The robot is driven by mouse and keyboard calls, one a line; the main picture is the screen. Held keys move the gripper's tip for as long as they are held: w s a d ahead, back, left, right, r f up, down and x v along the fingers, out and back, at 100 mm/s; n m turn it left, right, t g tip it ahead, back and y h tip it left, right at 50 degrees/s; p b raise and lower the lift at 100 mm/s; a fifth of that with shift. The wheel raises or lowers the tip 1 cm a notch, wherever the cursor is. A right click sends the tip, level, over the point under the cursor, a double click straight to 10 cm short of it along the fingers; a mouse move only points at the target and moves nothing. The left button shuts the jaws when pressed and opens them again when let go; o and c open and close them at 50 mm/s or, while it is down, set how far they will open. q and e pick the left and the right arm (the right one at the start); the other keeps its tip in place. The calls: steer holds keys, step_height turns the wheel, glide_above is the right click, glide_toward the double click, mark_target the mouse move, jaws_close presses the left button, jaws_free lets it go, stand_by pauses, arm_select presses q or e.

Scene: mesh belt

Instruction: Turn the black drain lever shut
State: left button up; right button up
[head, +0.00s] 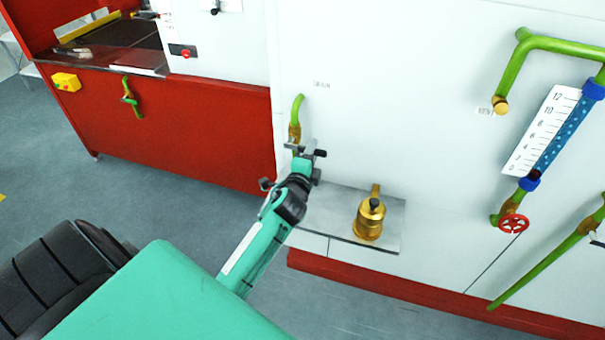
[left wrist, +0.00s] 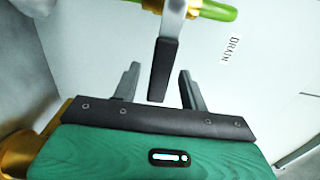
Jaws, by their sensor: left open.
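The black drain lever (left wrist: 164,68) hangs from a grey metal arm on a brass valve (left wrist: 152,5) with a green pipe (left wrist: 218,11), beside a "DRAIN" label (left wrist: 230,48). In the left wrist view the lever looks roughly crosswise to the pipe. My left gripper (left wrist: 159,75) is open, with one finger on each side of the lever and visible gaps between. In the head view my left gripper (head: 306,153) is at the drain valve (head: 294,132) and mostly hides the lever. My right gripper is not in view.
Below the drain is a grey shelf (head: 345,238) carrying a brass vessel (head: 370,217). The white panel (head: 400,110) stands close behind the valve. To the right are a sight gauge (head: 560,135) and a red handwheel (head: 513,224). A red cabinet (head: 205,135) stands at left.

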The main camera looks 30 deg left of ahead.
arm_select(q)
steer(key=b+v, duration=0.3)
steer(key=v, duration=0.9)
steer(key=shift+s, duration=0.1)
steer(key=f+g, duration=0.1)
steer(key=f, duration=0.6)
steer(key=d+f+n+g+h, duration=0.1)
steer(key=f, duration=0.7)
steer(key=d+f+n+g+h, duration=0.1)
steer(key=f+g, duration=0.1)
steer(key=f, duration=0.5)
steer(key=shift+d+f, duration=0.15)
steer(key=shift+d, duration=0.1)
steer(key=s+d+f+n+g+h, duration=0.15)
steer(key=s+f, duration=0.25)
steer(key=f, duration=0.5)
steer(key=s+d+f+n+g, duration=0.1)
steer(key=s+f+g, duration=0.15)
steer(key=f, duration=0.65)
steer(key=s+d+f+n+g+h, duration=0.15)
steer(key=s+f+n+g, duration=0.3)
steer(key=s+f, duration=1.3)
steer(key=s+f+n+g, duration=0.1)
steer(key=s+f+g, duration=0.1)
steer(key=s, duration=0.7)
steer(key=s+f+n+g, duration=0.2)
steer(key=s+f, duration=0.3)
steer(key=s, duration=0.5)
steer(key=shift+s+d+f, duration=0.25)
steer(key=shift+d+f, duration=0.05)
